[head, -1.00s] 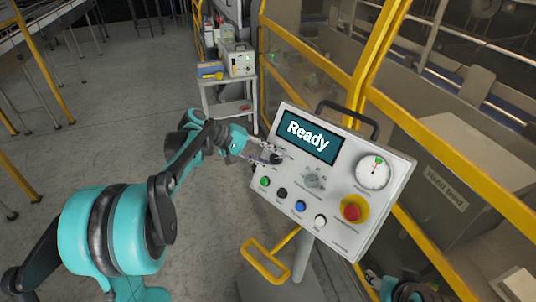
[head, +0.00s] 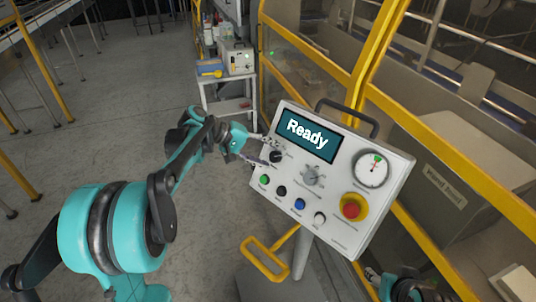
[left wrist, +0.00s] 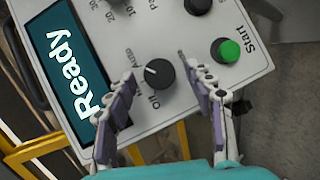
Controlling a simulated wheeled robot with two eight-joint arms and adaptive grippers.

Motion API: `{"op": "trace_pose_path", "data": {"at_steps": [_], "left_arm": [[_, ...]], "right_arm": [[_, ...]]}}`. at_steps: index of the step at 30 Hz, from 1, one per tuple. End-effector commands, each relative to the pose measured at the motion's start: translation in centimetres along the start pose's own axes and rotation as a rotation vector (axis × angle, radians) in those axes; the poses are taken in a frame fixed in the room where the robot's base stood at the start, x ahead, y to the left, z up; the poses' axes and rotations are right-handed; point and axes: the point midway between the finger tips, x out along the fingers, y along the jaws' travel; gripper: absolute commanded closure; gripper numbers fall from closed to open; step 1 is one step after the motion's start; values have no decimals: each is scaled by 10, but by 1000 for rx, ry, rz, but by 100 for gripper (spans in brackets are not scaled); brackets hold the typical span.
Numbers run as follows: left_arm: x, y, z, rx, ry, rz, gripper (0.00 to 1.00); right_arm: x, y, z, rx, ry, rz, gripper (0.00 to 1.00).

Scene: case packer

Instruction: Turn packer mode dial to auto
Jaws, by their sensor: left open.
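The mode dial is a round black knob (head: 277,156) on the left side of the tilted control panel (head: 340,215), below the screen reading "Ready". In the left wrist view the dial (left wrist: 160,74) sits between the fingers, farther out than their tips. Its white mark points to the upper left of that picture. My right gripper's fingers (head: 372,276) show only partly at the bottom right.
A green start button (left wrist: 229,51) lies close to the right finger. The panel also bears a grey dial (head: 312,175), several push buttons, a red emergency stop (head: 351,208) and a gauge (head: 373,168). A yellow guard frame (head: 365,75) stands behind. Open floor lies left.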

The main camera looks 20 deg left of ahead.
Motion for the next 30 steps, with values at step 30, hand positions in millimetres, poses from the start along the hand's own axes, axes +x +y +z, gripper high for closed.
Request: {"op": "trace_pose_path", "data": {"at_steps": [30], "left_arm": [[-119,0,0,0,0,-1,46]], "right_arm": [[0,0,0,0,0,0,48]]}}
